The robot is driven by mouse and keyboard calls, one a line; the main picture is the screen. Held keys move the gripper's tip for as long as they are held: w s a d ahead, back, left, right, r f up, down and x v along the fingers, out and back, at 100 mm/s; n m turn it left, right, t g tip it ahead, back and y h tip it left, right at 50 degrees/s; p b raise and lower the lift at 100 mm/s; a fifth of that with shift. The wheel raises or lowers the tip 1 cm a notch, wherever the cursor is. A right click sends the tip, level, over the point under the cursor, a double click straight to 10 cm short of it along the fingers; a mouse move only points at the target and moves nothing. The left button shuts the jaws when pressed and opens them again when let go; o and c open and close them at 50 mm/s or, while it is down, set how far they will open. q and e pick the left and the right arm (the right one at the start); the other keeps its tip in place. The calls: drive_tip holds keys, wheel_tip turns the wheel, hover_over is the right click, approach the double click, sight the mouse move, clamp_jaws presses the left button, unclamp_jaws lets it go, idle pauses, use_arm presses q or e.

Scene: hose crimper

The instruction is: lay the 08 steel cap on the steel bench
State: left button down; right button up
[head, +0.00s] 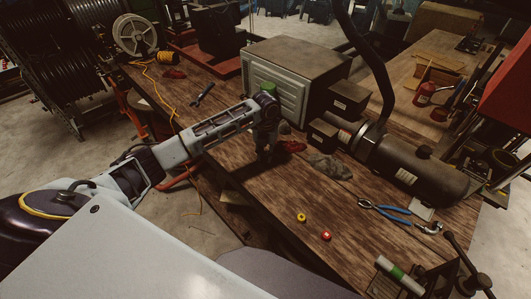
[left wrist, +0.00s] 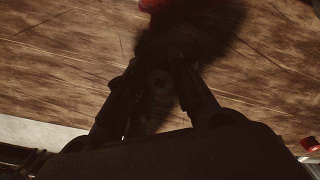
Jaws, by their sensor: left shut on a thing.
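My left gripper (head: 264,152) points down over the wooden-topped bench (head: 250,205), in front of the grey cabinet. In the left wrist view its fingers (left wrist: 161,85) are shut on a small dark round cap (left wrist: 160,82) with a cross-like mark on its face. It is in deep shadow, and I cannot read an 08 on it. In the head view the cap is too small and dark to make out. The gap between cap and bench top is hard to judge. I see no plainly bare steel bench top. My right gripper is not in view.
A yellow cap (head: 301,217) and a red cap (head: 326,236) lie on the bench. Wood left of the yellow cap is clear.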

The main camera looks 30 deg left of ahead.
sight(265, 153)
use_arm(q)
drive_tip(key=shift+f, duration=0.55)
idle(0.9)
drive_tip(key=c, duration=1.2)
unclamp_jaws()
drive_tip(key=shift+o, duration=0.2)
drive_tip(key=shift+r, duration=0.1)
wheel_tip(265, 153, up, 12)
